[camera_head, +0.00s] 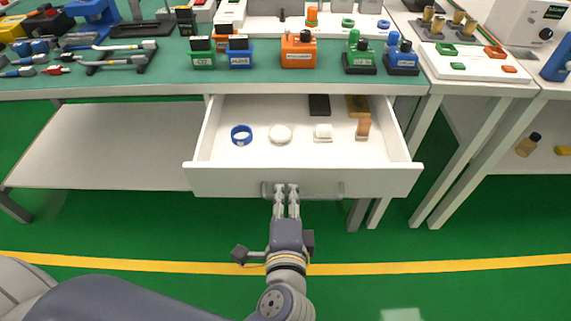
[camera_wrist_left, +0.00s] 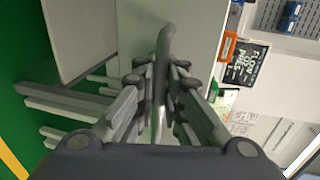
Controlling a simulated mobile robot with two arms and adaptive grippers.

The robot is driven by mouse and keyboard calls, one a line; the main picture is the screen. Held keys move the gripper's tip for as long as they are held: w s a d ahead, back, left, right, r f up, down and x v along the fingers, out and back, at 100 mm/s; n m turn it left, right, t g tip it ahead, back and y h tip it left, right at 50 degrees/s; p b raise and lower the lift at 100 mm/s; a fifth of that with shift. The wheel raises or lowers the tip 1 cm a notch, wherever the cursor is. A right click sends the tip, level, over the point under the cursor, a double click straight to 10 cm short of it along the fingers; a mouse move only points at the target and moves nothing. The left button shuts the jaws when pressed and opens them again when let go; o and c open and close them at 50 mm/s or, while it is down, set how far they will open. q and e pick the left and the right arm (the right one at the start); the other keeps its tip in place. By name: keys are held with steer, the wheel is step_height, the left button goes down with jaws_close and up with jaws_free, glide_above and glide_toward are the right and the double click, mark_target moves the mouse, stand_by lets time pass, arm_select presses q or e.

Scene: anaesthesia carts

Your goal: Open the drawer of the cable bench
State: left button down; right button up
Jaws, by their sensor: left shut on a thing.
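The cable bench (camera_head: 130,88) has a green top and a white drawer (camera_head: 215,180) below it. The drawer stands pulled out, with its inside showing. It holds a blue ring (camera_head: 241,134), a white round roll (camera_head: 280,134), a small white block (camera_head: 323,131) and brown and black pieces at the back. My left gripper (camera_head: 287,188) is shut on the grey bar handle (camera_head: 326,188) at the drawer front. In the left wrist view, the handle (camera_wrist_left: 161,65) runs between the two fingers (camera_wrist_left: 160,85). My right gripper is not in view.
Labelled coloured blocks, including an orange one (camera_head: 299,50), stand along the bench's front edge. Tools (camera_head: 120,58) lie at the left. A white shelf (camera_head: 110,150) is at lower left. A second bench (camera_head: 480,75) stands at the right. The green floor in front is clear.

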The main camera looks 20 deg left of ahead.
arm_select(q)
steer(key=f+v, duration=0.1)
steer(key=v, duration=0.6)
steer(key=shift+s, duration=0.15)
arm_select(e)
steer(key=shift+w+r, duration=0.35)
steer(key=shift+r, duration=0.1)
arm_select(q)
steer(key=shift+d+f, duration=0.1)
steer(key=shift+f, duration=0.05)
steer(key=c, duration=2)
jaws_free()
